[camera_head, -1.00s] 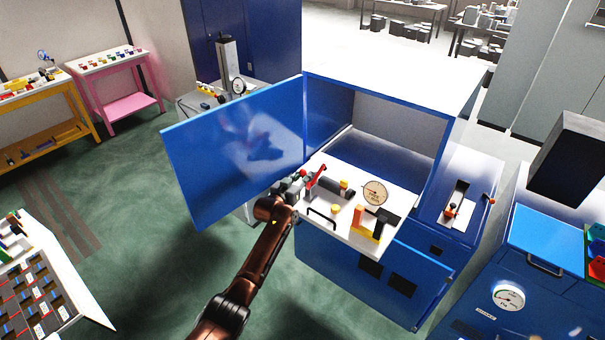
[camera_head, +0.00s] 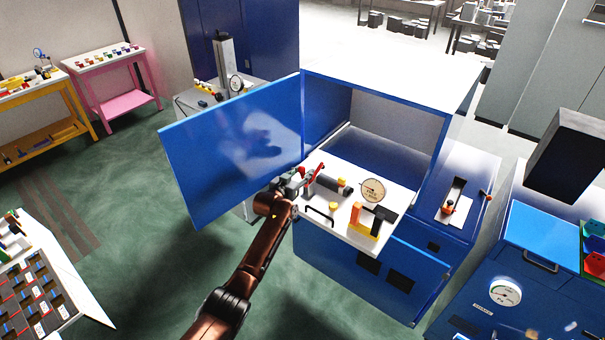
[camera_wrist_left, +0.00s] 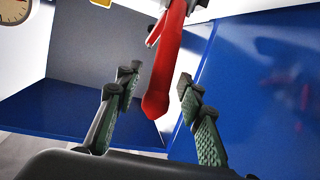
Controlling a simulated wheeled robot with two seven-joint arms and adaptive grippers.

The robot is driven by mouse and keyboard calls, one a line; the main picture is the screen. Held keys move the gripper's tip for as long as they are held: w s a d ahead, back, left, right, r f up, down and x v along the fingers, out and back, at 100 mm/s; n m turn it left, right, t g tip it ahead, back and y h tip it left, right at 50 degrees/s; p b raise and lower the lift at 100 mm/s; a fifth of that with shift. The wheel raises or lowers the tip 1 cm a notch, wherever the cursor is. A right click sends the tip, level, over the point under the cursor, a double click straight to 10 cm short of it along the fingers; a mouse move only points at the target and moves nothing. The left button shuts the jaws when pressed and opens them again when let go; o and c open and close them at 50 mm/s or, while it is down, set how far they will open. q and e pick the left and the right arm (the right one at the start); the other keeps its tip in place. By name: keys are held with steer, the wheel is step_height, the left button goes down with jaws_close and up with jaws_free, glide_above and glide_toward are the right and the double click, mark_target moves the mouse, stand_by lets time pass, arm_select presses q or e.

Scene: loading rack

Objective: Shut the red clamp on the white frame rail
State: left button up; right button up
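The red clamp (camera_head: 315,177) stands with its handle raised at the left side of a white-topped platform (camera_head: 338,228) in front of an open blue cabinet. My left gripper (camera_head: 291,181) is just left of the clamp. In the left wrist view the clamp's long red handle (camera_wrist_left: 168,60) reaches down between the two green-padded fingers of my left gripper (camera_wrist_left: 159,84). The fingers are apart, with visible gaps on both sides of the handle. The clamp's base is cut off at the top there. I cannot clearly pick out the white frame rail. My right gripper is out of view.
The cabinet's blue door (camera_head: 235,148) stands open close behind my left arm. A dial gauge (camera_head: 373,190), a yellow-and-orange block (camera_head: 357,218) and a black handle (camera_head: 320,213) are on the platform. Open green floor (camera_head: 150,265) lies left of my arm.

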arm_select(q)
steer(key=v, duration=1.2)
stand_by(0.4)
